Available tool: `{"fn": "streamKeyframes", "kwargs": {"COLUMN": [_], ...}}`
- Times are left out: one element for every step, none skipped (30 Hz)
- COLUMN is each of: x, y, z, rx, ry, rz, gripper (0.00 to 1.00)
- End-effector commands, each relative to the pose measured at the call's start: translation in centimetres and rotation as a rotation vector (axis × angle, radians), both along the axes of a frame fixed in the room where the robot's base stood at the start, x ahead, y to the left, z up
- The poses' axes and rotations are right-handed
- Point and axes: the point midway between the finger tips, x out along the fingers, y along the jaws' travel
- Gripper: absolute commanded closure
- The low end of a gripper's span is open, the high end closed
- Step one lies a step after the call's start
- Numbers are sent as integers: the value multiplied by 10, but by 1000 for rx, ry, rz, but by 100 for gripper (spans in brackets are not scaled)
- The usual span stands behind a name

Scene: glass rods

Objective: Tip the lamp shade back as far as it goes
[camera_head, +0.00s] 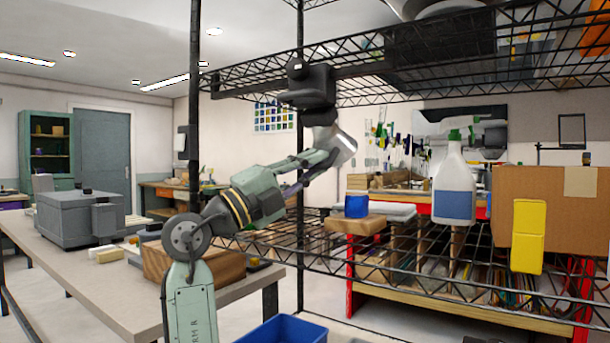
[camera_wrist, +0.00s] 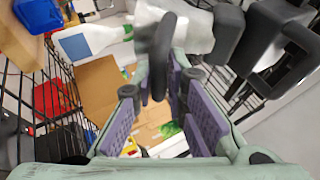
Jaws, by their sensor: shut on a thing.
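The lamp hangs from the wire shelf, with a dark mount (camera_head: 312,88) and a pale, shiny shade (camera_head: 346,141) below it. The shade is tilted, with its bright end toward the lower right. In the wrist view the pale shade (camera_wrist: 190,28) lies across the top, with dark lamp parts (camera_wrist: 268,40) at the right. My gripper (camera_head: 322,158) reaches up to the shade from the lower left. In the wrist view my gripper (camera_wrist: 168,82) has its purple-padded fingers around a dark, upright bar (camera_wrist: 158,58) in front of the shade. The exact contact is partly hidden.
The upper wire shelf (camera_head: 400,80) is close above the lamp, and a black post (camera_head: 300,200) stands beside my gripper.

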Motion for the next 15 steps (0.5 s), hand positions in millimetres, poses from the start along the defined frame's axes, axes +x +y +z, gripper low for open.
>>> {"fn": "streamKeyframes", "kwargs": {"x": [4,5,6,7,8,9,9,10,11,11,11,12,12,12,12], "y": [-4,-4,-5,-6,-6,-7,-7,-7,-8,-8,-8,-8,-8,-8,-8], "z": [-4,-4,-4,-4,-4,-4,-4,-4,-4,-4,-4,-4,-4,-4,-4], "rx": [12,12,12,12,12,13,12,12,12,12,12,12,12,12,12], "ry": [7,7,7,7,7,7,8,8,8,8,8,8,8,8,8], "rz": [2,2,2,3,3,3,4,4,4,5,5,5,6,6,6], "gripper": [100,100,100,100,100,100,100,100,100,100,100,100,100,100,100]}}
